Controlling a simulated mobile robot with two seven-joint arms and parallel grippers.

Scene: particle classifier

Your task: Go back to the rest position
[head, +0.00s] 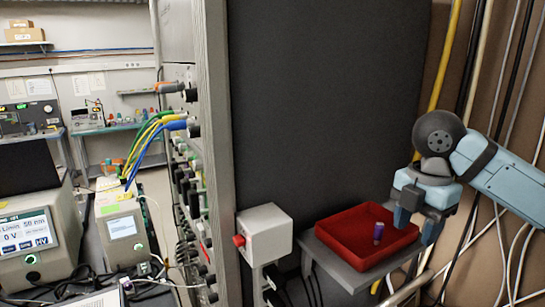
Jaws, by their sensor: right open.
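My right gripper (416,227) hangs at the right with its fingers pointing down. It is open and empty, above the right edge of a red tray (336,238). A small purple vial (377,233) stands upright in the tray, to the left of the gripper and apart from it. My left gripper is not in view.
The tray sits on a small grey shelf (345,277). Left of it is a light grey box with a red button (238,240). A dark cabinet panel (320,110) rises behind. Pipes and hanging cables (497,100) run along the right wall. Instruments (35,240) stand at the far left.

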